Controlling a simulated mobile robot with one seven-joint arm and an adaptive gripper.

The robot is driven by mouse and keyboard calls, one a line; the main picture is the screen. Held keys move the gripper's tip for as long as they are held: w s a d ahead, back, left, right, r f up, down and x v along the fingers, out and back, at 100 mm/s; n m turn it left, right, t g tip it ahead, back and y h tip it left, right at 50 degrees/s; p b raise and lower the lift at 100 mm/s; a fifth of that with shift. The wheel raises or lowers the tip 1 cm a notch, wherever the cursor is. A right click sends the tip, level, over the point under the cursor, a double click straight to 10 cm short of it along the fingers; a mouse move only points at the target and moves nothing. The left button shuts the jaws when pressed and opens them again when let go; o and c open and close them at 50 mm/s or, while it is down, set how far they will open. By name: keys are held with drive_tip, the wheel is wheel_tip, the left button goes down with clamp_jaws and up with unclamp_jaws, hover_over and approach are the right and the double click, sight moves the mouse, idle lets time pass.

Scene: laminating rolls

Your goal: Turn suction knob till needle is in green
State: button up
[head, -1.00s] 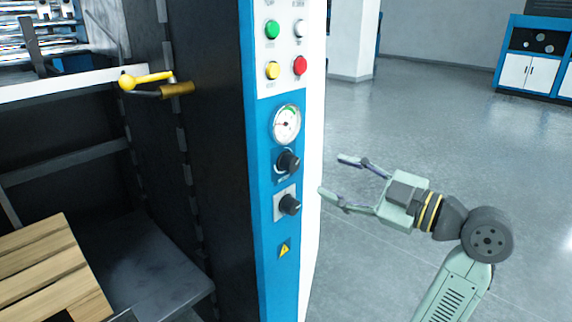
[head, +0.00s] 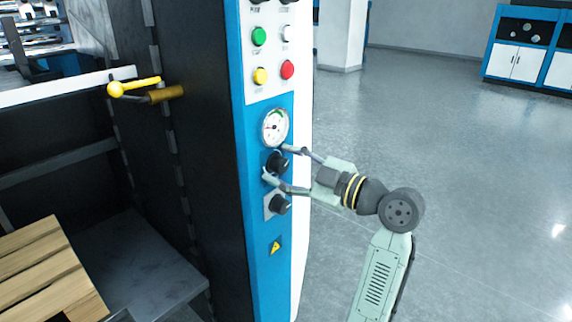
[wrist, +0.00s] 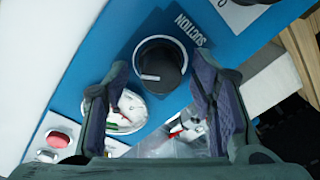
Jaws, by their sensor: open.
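The suction knob (head: 277,162) is a black round knob on the blue panel, below the gauge. In the wrist view the knob (wrist: 160,65) stands beside the printed word SUCTION, and its white mark is visible. My gripper (head: 275,163) is open, with one finger on either side of the knob; I cannot tell whether they touch it. In the wrist view the fingers (wrist: 161,80) flank it with gaps. The round white gauge (head: 275,127) has a green arc near its top; its needle is too small to read surely. The gauge (wrist: 127,110) is partly behind a finger.
A second black knob (head: 279,204) sits just below, above a yellow warning sticker (head: 276,246). Green (head: 259,36), yellow (head: 261,76) and red (head: 288,70) buttons are above the gauge. A yellow-handled lever (head: 135,86) is at left. The floor at right is clear.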

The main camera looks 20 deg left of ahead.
drive_tip(key=shift+c, duration=0.3)
drive_tip(key=c, duration=1.1)
drive_tip(key=shift+m, duration=0.3)
